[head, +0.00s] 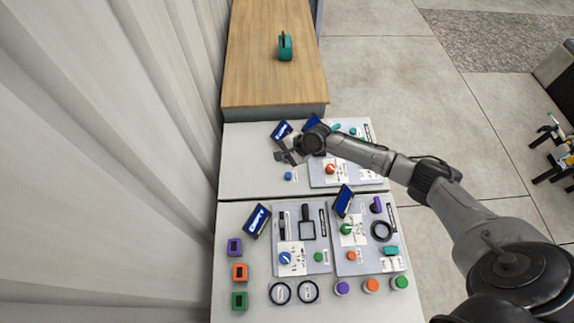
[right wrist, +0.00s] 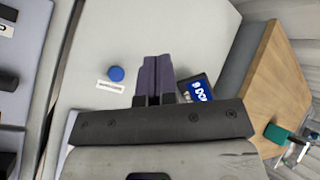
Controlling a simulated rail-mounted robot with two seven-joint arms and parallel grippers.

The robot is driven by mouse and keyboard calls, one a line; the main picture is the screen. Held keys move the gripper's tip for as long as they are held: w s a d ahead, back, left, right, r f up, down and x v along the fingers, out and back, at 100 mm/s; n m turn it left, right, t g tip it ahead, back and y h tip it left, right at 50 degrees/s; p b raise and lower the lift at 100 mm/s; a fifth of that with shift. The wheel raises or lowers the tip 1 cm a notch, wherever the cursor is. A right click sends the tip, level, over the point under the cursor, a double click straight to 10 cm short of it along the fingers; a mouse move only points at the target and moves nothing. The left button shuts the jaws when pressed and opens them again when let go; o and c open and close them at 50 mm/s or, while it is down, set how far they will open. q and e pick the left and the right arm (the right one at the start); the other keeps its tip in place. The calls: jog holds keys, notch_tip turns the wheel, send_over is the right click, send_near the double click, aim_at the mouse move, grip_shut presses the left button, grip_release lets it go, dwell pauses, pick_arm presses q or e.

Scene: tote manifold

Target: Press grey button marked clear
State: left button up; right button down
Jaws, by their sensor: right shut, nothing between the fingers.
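I cannot make out a grey button marked clear in either view; labels are too small to read and my right arm hides part of the far panel. My right gripper (head: 288,157) reaches in from the right over the far white table. It is shut and empty, and its closed fingers also show in the right wrist view (right wrist: 157,65). A round blue button (head: 288,176) with a small white label lies just nearer than the gripper in the head view. In the right wrist view the blue button (right wrist: 116,73) is left of the fingers, apart from them. My left gripper is not in view.
The far panel (head: 319,177) bears an orange knob (head: 330,168) and tilted blue screens. Near panels (head: 318,240) hold knobs, buttons and screens. Coloured blocks and round buttons line the front. A wooden table (head: 257,60) with a teal object (head: 285,46) stands behind; a corrugated wall is left.

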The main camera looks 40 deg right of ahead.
pick_arm(q)
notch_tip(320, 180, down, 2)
jog(key=shift+b, duration=0.7)
pick_arm(e)
jog(key=w+d+m+t, duration=0.1)
jog(key=w+d+m, duration=0.2)
jog(key=d, duration=0.2)
jog(key=shift+w+d+r+h, duration=0.25)
jog(key=shift+w+d+h, duration=0.05)
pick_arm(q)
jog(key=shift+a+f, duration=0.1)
pick_arm(e)
jog(key=shift+f, duration=0.1)
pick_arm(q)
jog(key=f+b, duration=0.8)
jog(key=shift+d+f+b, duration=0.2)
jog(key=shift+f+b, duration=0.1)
pick_arm(e)
notch_tip(320, 180, down, 8)
jog(key=shift+r, duration=0.2)
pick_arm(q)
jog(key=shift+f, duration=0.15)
pick_arm(e)
jog(key=shift+f, duration=0.45)
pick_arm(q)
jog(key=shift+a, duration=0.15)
pick_arm(e)
jog(key=shift+f, duration=0.1)
